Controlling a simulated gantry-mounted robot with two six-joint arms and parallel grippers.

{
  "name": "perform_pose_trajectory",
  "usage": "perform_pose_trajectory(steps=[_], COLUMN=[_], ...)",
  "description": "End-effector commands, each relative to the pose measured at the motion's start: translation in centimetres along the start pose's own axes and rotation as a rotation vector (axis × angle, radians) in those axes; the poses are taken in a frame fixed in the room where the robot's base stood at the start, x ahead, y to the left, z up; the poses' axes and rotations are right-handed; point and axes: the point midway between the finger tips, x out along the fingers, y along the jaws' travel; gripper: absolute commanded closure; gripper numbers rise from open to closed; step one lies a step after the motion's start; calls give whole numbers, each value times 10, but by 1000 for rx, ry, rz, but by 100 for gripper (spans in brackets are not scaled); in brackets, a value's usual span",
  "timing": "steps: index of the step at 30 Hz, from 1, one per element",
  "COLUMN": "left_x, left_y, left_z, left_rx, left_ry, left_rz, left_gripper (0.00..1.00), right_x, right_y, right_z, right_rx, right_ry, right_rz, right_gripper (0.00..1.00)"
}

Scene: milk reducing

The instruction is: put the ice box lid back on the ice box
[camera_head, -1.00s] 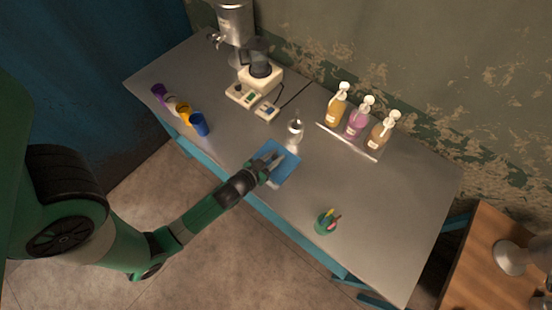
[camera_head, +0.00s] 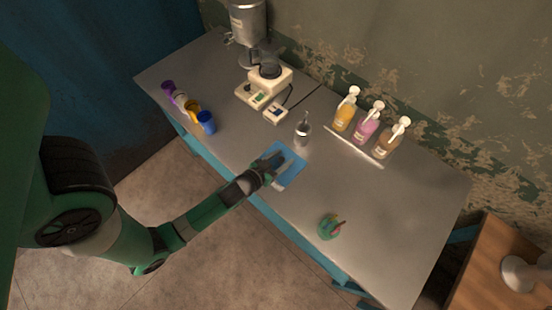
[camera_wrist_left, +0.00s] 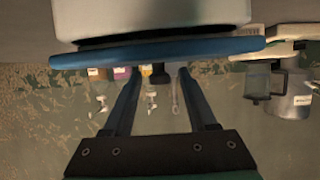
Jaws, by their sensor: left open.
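The ice box (camera_wrist_left: 155,18) is a white box in the left wrist view, which shows the scene upside down. The blue lid (camera_wrist_left: 155,48) lies flat against the box's top side, with a dark band between them. In the head view the blue lid (camera_head: 293,174) is near the table's front edge. My left gripper (camera_head: 278,162) is over it, partly covering it. In the wrist view the fingers (camera_wrist_left: 160,78) are open, and their tips end at the lid's edge. A small dark piece shows between the tips. My right gripper is in neither view.
A metal shaker (camera_head: 303,133) stands just behind the lid. A green pot (camera_head: 330,228) stands at the right front.

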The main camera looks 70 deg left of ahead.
Motion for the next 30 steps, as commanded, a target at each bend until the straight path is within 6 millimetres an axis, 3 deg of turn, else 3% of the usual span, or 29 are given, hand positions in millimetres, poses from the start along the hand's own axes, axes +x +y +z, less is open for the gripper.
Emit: perform_pose_trajectory(steps=[2,4,12,18,30], left_x=[-4,-13,-81,-115,-123], left_y=[0,0,1,1,0], left_z=[-10,-7,-3,-4,-8], left_rx=[0,2,4,4,-1], left_ry=[0,-3,-3,-2,1], left_rz=[0,1,5,5,-1], left_gripper=[42,42,42,42,42], right_x=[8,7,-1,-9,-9], right_y=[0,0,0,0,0], right_z=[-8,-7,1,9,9], right_rx=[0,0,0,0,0], right_ry=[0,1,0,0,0], right_rz=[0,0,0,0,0], right_gripper=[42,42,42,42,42])
